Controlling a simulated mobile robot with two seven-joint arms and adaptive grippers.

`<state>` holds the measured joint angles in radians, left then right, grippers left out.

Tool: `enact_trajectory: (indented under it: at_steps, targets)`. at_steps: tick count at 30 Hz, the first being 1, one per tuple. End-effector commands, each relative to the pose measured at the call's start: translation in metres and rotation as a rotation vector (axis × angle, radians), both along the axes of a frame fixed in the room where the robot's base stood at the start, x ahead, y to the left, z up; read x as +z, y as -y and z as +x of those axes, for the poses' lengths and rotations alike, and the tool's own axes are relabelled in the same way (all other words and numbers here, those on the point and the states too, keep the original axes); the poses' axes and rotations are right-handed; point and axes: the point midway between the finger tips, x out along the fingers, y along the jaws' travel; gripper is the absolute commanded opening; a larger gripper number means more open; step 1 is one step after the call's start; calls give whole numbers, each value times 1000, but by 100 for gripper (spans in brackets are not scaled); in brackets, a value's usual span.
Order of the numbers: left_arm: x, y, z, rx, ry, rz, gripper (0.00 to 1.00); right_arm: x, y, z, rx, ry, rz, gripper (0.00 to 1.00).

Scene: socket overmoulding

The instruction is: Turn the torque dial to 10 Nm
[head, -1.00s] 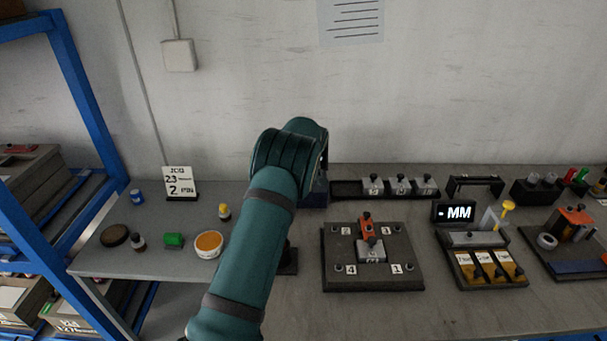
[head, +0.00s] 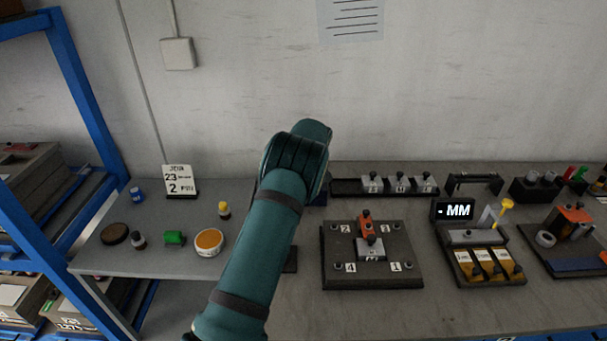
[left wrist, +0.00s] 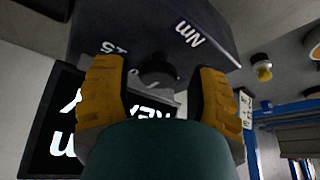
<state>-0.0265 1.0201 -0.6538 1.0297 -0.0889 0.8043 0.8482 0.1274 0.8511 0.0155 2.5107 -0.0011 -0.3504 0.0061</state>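The torque dial (left wrist: 158,68) is a dark round knob on a dark grey box (left wrist: 120,30) marked "Nm" and "15" in white, in the left wrist view. My left gripper (left wrist: 157,92) has its two yellow-padded fingers apart, one on each side of the dial. I see no clear contact, and the dial's pointer setting cannot be read. In the head view my teal left arm hides the gripper and dial. My right gripper is not in view.
A lit display (left wrist: 60,125) with white letters sits close by the left finger. On the bench, a dark fixture plate (head: 340,275) with an orange clamp (head: 365,225) stands right of my arm. A white tub (head: 208,243) and small bottles stand to its left.

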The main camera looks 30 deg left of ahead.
Motion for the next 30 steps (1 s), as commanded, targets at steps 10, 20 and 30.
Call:
enact_trajectory:
  at_steps: [10,20,30]
  targets:
    - [3,1,1,-2,5,1,68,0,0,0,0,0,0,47]
    - [47,16,-7,-2,8,0,68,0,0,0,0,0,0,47]
    - [101,36,-18,-2,5,0,68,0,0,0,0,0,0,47]
